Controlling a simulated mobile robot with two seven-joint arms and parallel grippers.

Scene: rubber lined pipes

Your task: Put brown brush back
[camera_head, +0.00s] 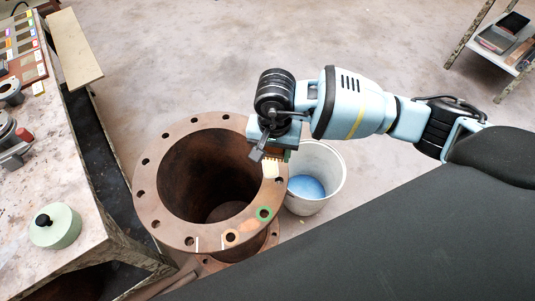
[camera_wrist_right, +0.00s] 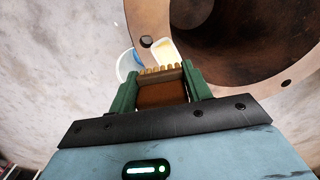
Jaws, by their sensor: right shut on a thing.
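My right gripper (camera_head: 273,154) hangs over the right part of the rusty pipe flange (camera_head: 160,225), close to the bucket. In the wrist view, the green fingers of the right gripper (camera_wrist_right: 160,92) are shut on the brown brush (camera_wrist_right: 162,94). The brush has a brown body, with pale bristles along its far edge pointing away from the gripper. In the head view the brush is mostly hidden by the gripper. My left gripper is in neither view.
A white bucket (camera_head: 329,192) with blue content stands right of the pipe. A workbench (camera_head: 85,150) with a round pale-green tin (camera_head: 58,232) is left. A shelf (camera_head: 490,58) stands top right. Open floor lies behind.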

